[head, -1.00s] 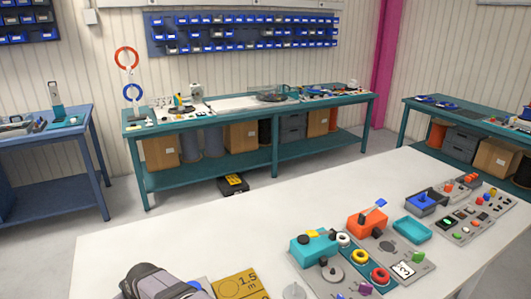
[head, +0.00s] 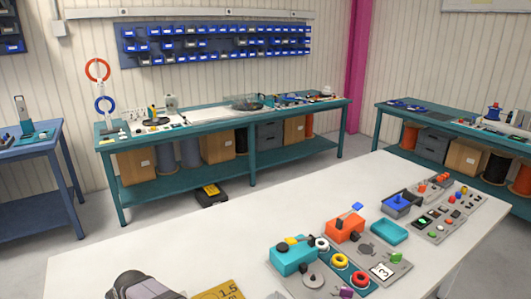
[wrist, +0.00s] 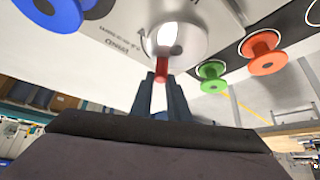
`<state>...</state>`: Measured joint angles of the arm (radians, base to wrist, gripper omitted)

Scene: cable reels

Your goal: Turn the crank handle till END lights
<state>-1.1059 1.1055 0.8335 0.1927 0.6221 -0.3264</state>
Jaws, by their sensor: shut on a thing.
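In the wrist view, a small red handle (wrist: 162,70) stands out from a shiny silver round part (wrist: 177,42), which I take to be the crank. My gripper (wrist: 161,84) is shut on the red handle, its two dark fingers on either side of it. The silver part sits at the edge of a pale panel with printed text (wrist: 116,46) too small and tilted to read. I cannot pick out an END light in either view. In the head view, my gripper and the crank are not visible; only a dark part of my arm shows at the bottom.
In the wrist view, a green spool (wrist: 212,75) and an orange spool (wrist: 263,55) are at right, a blue one (wrist: 62,8) at upper left. In the head view, a teal box (head: 292,259), orange box (head: 344,229) and button panels (head: 438,226) line the white table's (head: 190,243) right side.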

